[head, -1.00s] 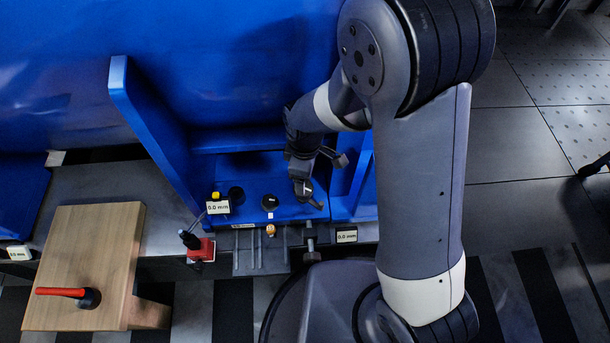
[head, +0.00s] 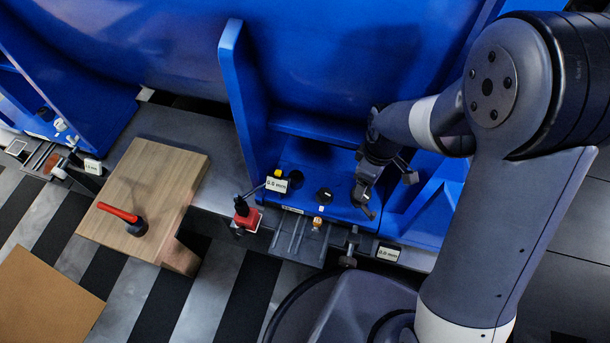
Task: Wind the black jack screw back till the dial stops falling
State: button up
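My gripper (head: 365,202) points down over the right part of the blue motor foot (head: 312,160), beside a round black knob-like part (head: 324,195). Its fingers are small and dark here, so I cannot tell whether they are open or hold anything. A grey screw-like part (head: 350,245) stands at the plate's front edge, just below the gripper in the picture. I cannot tell which part is the black jack screw. A dial readout on a red-based stand (head: 277,184) seems to show 0.0 mm, and a second readout (head: 388,253) at the right also seems to.
A wooden block (head: 165,190) at left bears a red-handled tool (head: 120,213). A red magnetic base (head: 247,220) stands between the block and the foot. Another foot with its own readout (head: 92,166) is at far left. A brown board (head: 40,300) lies bottom left.

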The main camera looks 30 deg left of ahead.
dwell(0.9)
notch_tip(320, 180, down, 7)
jog(key=b, duration=0.3)
jog(key=shift+f, duration=0.4)
jog(key=shift+r+m, duration=0.1)
jog(key=shift+m, duration=0.5)
